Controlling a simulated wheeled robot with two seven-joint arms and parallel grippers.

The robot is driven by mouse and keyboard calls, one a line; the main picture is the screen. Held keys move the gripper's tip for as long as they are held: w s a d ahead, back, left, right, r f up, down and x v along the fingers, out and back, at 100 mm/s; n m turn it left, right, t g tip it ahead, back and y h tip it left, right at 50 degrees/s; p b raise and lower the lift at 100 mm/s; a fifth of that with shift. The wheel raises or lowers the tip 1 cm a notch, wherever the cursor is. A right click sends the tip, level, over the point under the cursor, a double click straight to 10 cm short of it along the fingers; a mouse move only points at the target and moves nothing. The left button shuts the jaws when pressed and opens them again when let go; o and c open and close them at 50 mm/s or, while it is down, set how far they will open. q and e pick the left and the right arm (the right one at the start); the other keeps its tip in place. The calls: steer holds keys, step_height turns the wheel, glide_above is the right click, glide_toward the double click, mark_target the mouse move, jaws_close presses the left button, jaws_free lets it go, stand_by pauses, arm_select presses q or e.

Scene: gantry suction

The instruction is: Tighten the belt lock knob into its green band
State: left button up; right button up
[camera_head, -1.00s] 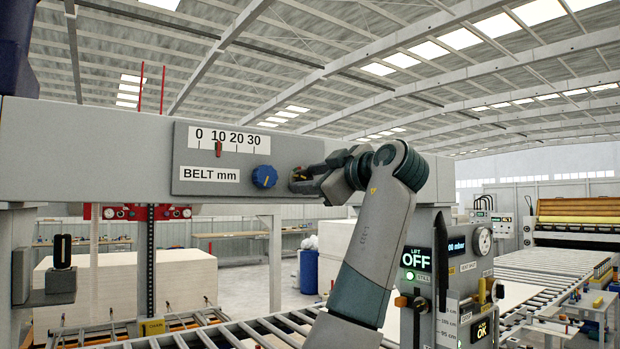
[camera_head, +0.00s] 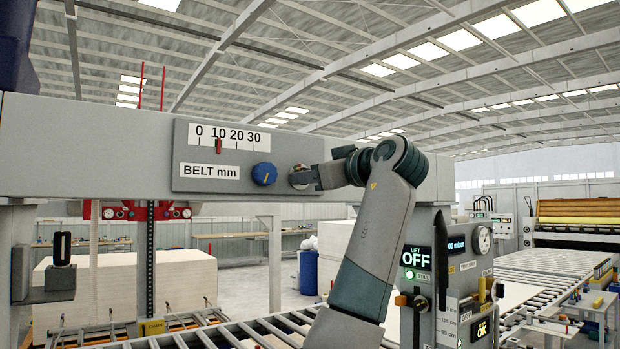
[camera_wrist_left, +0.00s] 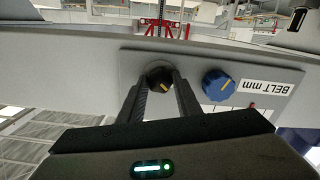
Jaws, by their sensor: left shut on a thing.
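The belt lock knob, a small dark round knob (camera_wrist_left: 159,77) with a yellow pointer mark, sits on a round pale plate (camera_head: 297,176) on the grey beam. My left gripper (camera_wrist_left: 160,84) has one finger on each side of the knob and is shut on it. In the head view my left gripper (camera_head: 306,178) covers most of the knob, right of the blue knob (camera_head: 264,174). I cannot make out a green band in either view. My right gripper is not in view.
The BELT mm plate (camera_head: 185,155) carries a 0 to 30 scale with a red pointer (camera_head: 219,146) near 10. A panel (camera_head: 470,265) with a lit OFF display stands at the right. Rollers (camera_head: 200,335) run below the beam.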

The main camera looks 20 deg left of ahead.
arm_select(q)
steer(key=shift+r, duration=0.1)
steer(key=o, duration=1.1)
steer(key=shift+c, duration=0.2)
steer(key=b+v, duration=0.6)
steer(key=v, duration=1.1)
steer(key=shift+s+d, duration=0.2)
